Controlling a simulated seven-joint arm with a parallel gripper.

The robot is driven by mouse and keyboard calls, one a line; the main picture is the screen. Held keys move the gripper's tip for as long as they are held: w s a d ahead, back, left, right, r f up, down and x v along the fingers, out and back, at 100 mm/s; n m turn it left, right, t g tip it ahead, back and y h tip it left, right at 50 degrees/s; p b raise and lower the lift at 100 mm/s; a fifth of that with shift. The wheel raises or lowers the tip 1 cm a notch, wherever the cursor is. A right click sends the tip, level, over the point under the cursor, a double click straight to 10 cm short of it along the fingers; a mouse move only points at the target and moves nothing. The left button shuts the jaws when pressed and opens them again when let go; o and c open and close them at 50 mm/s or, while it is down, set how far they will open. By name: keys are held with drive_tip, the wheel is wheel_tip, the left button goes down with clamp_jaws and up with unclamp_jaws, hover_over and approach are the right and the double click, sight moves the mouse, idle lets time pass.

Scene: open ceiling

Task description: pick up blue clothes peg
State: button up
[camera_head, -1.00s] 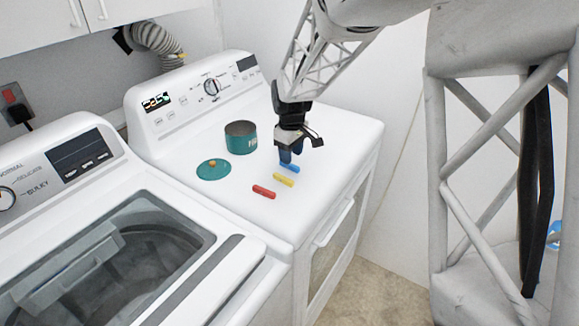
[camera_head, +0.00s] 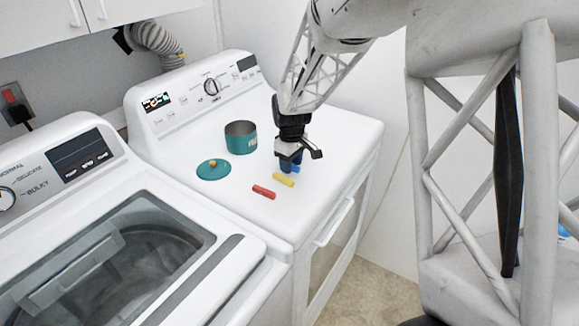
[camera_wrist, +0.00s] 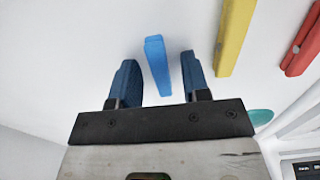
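The blue clothes peg (camera_wrist: 157,66) lies on the white dryer top. In the wrist view it lies between the two blue fingertips of my gripper (camera_wrist: 159,78), with a gap on each side, and extends past the tips. My gripper is open and low over the dryer top in the head view (camera_head: 290,167). There, only a small blue part of the peg (camera_head: 296,169) shows beside the fingers; the rest is hidden.
A yellow peg (camera_head: 283,180) and a red peg (camera_head: 263,192) lie close by on the dryer top (camera_head: 335,150). A teal pot (camera_head: 240,138) and its teal lid (camera_head: 212,170) stand to the left. A washing machine with a glass lid (camera_head: 140,255) is at the lower left.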

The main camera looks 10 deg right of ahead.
clamp_jaws()
drive_tip(key=shift+r, duration=0.15)
drive_tip(key=shift+r, duration=1.45)
drive_tip(key=shift+s+r, duration=0.25)
drive_tip(key=shift+s, duration=0.05)
drive_tip(key=s, duration=0.5)
drive_tip(key=s+r, duration=0.1)
drive_tip(key=s, duration=0.9)
drive_tip(key=shift+s+d+r, duration=0.15)
drive_tip(key=shift+s+d, duration=0.05)
drive_tip(key=shift+d, duration=0.05)
